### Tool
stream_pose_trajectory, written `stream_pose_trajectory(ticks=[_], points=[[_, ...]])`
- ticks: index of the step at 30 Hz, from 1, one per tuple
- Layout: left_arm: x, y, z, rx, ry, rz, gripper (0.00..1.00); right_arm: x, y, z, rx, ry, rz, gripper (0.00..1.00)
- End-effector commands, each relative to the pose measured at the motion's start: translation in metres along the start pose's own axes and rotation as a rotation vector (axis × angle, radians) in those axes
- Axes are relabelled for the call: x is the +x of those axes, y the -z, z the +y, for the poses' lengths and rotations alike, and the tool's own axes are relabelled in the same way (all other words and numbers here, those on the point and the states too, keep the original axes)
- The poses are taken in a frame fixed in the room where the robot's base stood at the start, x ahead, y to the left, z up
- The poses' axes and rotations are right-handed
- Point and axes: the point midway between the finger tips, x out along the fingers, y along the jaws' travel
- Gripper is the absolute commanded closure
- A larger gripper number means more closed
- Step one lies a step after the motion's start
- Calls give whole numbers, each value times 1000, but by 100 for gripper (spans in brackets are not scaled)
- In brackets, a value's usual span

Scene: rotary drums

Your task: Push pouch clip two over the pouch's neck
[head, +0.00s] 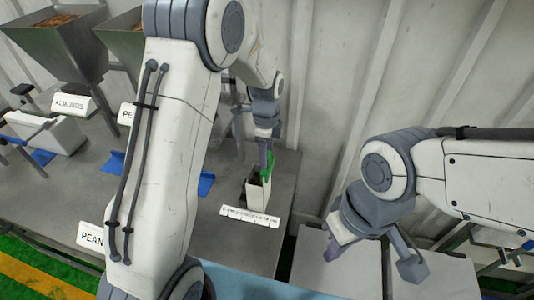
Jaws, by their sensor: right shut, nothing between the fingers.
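A small white open-topped container (257,194) with a dark inside stands near the table's right end. I cannot make out a separate pouch neck in it. A green piece (270,163), possibly the pouch clip, is upright just above the container's back edge. My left gripper (265,152) points down over the container, its fingertips right at the green piece. Its jaws are too small and overlapped to tell whether they grip it. My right gripper (372,260) is shut and empty, off to the right of the table over pale panels.
A white label strip (250,216) lies in front of the container. Metal hoppers (66,43) with brown contents stand at the back left, with an ALMONDS sign (72,105). Blue pieces (206,184) lie on the grey table (55,205). A corrugated wall (330,90) is behind.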

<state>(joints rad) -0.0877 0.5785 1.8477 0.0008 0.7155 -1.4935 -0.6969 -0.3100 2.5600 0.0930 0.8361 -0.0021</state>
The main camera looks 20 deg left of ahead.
Motion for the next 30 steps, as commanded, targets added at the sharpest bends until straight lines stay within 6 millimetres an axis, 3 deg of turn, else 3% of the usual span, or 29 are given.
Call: stream_pose_trajectory(ticks=[13, 24, 30], points=[[-6, 0, -1, 0, 2, 0, 16, 3, 0, 0, 0, 0, 0, 100], [-74, 0, -1, 0, 7, 0, 16, 23, -1, 2, 3, 0, 0, 100], [-99, 0, -1, 0, 2, 0, 16, 26, -1, 2, 4, 0, 0, 100]])
